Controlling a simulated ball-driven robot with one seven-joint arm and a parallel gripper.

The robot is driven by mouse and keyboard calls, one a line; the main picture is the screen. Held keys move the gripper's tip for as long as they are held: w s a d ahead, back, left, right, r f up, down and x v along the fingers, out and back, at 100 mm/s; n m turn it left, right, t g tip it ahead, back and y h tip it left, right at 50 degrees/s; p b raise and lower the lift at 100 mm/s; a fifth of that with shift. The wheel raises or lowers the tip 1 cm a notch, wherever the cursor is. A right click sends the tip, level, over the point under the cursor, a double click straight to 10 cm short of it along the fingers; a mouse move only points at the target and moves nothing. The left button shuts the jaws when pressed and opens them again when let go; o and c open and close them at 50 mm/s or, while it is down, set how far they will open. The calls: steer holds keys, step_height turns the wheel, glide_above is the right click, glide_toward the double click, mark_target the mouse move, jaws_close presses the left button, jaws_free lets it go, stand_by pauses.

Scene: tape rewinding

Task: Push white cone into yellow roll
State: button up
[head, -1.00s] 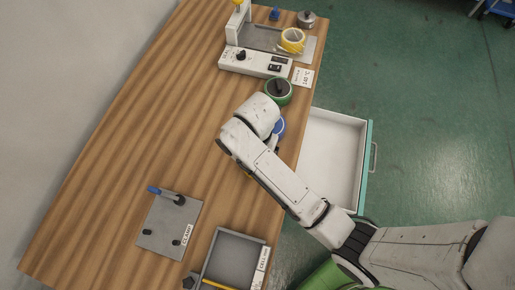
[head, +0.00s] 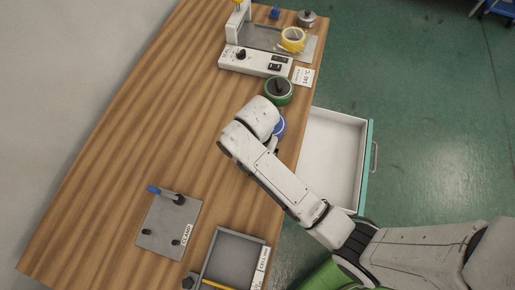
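The yellow roll (head: 293,35) sits at the far end of the table, on a grey metal plate beside the white control box. I cannot make out a clear white cone; the pale patch inside and below the roll is too small to tell. My arm reaches over the right edge of the table, and its bulky wrist hangs above a blue round thing that is partly covered. My gripper is hidden under the wrist, so its fingers do not show.
A green roll with a dark knob (head: 279,90) lies between my wrist and the white control box (head: 254,62). A silver round piece (head: 306,19) stands behind the yellow roll. An open drawer (head: 332,157) juts out right. A clamp plate (head: 160,238) and grey tray (head: 235,235) are near.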

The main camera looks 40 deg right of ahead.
steer(key=shift+s+f, duration=0.1)
steer(key=shift+f, duration=0.3)
steer(key=o, duration=0.7)
steer(key=shift+f, duration=0.1)
steer(key=shift+o, duration=0.4)
steer(key=shift+s+f, duration=0.1)
steer(key=shift+s, duration=0.05)
steer(key=shift+r+p, duration=0.95)
steer(key=shift+r, duration=0.55)
steer(key=shift+w+r, duration=0.15)
steer(key=shift+r, duration=1)
steer(key=shift+w+r, duration=0.1)
steer(key=shift+r, duration=1.05)
